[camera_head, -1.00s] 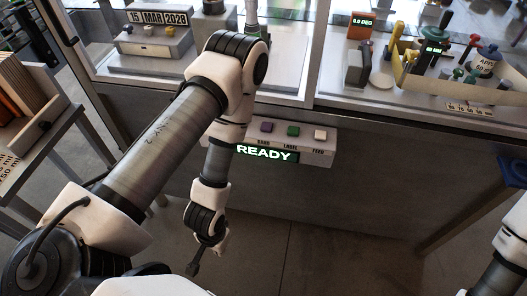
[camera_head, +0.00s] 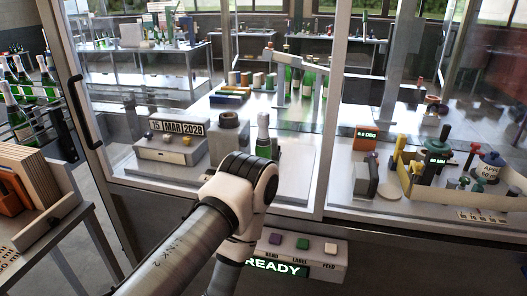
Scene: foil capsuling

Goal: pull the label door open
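A framed glass door (camera_head: 205,60) fills the front left of the machine. Its black upright handle (camera_head: 83,112) is on the left edge of the frame. The door looks shut, and I cannot read a name on it. My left arm comes in from the bottom, with its elbow in front of the lower sill. Its gripper is below the picture, so its distance from the handle does not show. My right arm and gripper are out of view.
A button panel (camera_head: 335,262) reading READY juts out below the sill, right of my left elbow. A date block (camera_head: 178,128), a bottle with a pale top (camera_head: 263,135) and tools stand behind the glass. A side table with a wooden rack (camera_head: 35,185) stands at the left.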

